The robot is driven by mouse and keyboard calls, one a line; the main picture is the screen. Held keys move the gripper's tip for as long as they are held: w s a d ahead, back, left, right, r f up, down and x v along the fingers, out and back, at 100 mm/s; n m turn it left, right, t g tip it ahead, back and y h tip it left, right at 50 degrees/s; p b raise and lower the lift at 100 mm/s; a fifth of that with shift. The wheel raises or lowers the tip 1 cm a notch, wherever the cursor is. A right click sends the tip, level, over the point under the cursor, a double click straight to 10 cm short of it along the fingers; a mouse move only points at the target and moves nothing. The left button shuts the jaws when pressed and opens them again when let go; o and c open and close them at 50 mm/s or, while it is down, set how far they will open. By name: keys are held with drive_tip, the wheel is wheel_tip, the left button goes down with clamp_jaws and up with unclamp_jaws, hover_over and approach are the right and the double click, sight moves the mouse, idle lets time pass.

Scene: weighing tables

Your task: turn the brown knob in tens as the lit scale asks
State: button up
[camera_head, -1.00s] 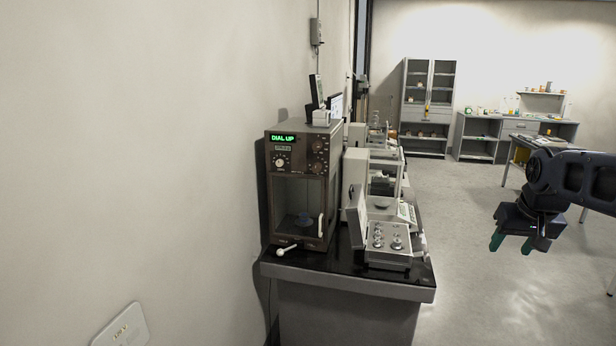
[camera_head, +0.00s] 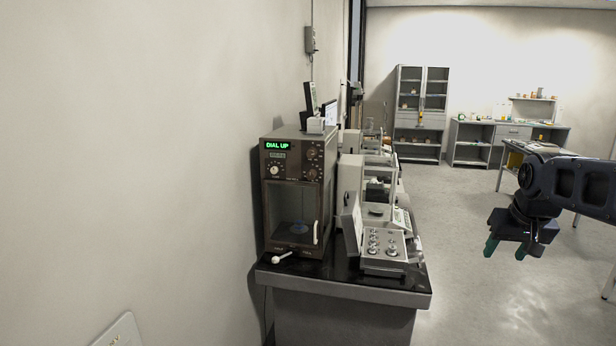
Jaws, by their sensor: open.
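A brown scale (camera_head: 268,218) with a glass-fronted chamber stands on the black-topped table at the left. Its lit green display (camera_head: 277,146) reads "DIAL UP". A pale-faced knob (camera_head: 274,170) sits below the display. Two dark brown knobs sit to the right on the same panel, an upper one (camera_head: 311,153) and a lower one (camera_head: 312,174). Their markings are too small to read. A small dish shows inside the chamber. My gripper (camera_head: 506,250) hangs at the right, open and empty, well away from the scale, with its greenish fingertips pointing down.
An open weight box (camera_head: 384,266) and other pale balances stand right of the scale on the table (camera_head: 345,293). A white-knobbed lever (camera_head: 281,257) sticks out at the scale's front. The wall is close on the left. Floor between table and gripper is clear.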

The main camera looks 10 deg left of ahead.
idle(0.9)
drive_tip(key=w+a+r+n+h, duration=0.2)
drive_tip(key=w+n+h, duration=0.4)
drive_tip(key=w+n, duration=0.6)
drive_tip(key=w+a+r+n+t+h, duration=0.2)
drive_tip(key=w+a+n+t, duration=0.25)
drive_tip(key=w+a, duration=0.8)
drive_tip(key=n+t+y, duration=0.8)
drive_tip(key=n+t, duration=0.1)
drive_tip(key=n, duration=0.8)
approach(310, 177)
drive_tip(key=w, duration=1)
drive_tip(key=shift+r, duration=0.15)
drive_tip(key=c, duration=1)
